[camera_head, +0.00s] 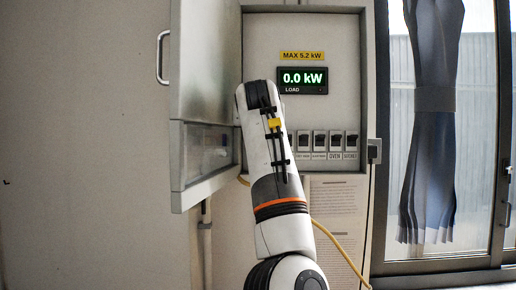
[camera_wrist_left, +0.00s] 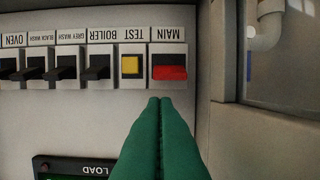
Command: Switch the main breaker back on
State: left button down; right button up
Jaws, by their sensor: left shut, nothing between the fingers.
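The main breaker (camera_wrist_left: 169,67), labelled MAIN, shows in the left wrist view, which is upside down. It has a red lever beside a dark slot. My left gripper (camera_wrist_left: 160,101) has green fingers pressed together and empty. Their tips appear just short of the red lever, close in front of the panel; I cannot tell whether they touch it. In the head view my left arm covers the main breaker and the gripper itself. The load display (camera_head: 303,80) reads 0.0 kW. My right gripper is not in view.
A yellow test button (camera_wrist_left: 131,66) sits beside the main breaker, then several black breakers (camera_head: 336,141) in a row. The cabinet door (camera_head: 205,60) stands open at the left.

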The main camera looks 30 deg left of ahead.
pick_arm(q)
jog(key=r, duration=0.1)
jog(key=s+r, duration=0.1)
jog(key=r, duration=0.1)
jog(key=shift+s+d+r, duration=0.25)
jog(key=shift+d+r, duration=0.1)
jog(key=shift+r, duration=0.05)
jog(key=shift+w+d, duration=0.1)
jog(key=shift+w, duration=0.05)
jog(key=shift+f, duration=0.1)
